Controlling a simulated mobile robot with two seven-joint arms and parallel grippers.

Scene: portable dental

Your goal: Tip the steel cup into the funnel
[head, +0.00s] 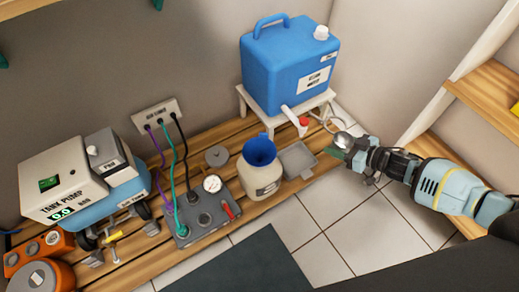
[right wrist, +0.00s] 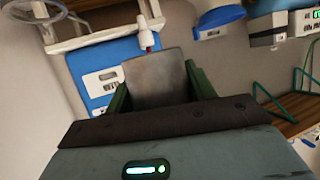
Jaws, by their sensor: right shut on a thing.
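The steel cup (head: 343,140) is a small shiny grey cup at the right of the head view. My right gripper (head: 340,148) is shut on it, away from the floor. In the right wrist view the cup (right wrist: 155,78) shows as a grey wall between the green fingers. The blue funnel (head: 260,149) sits in the neck of a cream jug (head: 261,182), to the left of the cup and apart from it. The cup's inside is too small to make out. My left gripper is not in view.
A blue tank (head: 287,75) with a spigot stands on a white stool (head: 253,103) behind. A grey tray (head: 298,160) lies between jug and gripper. A gauge plate (head: 205,215) and pump (head: 65,180) are at left. Tiles in front (head: 350,245) are clear.

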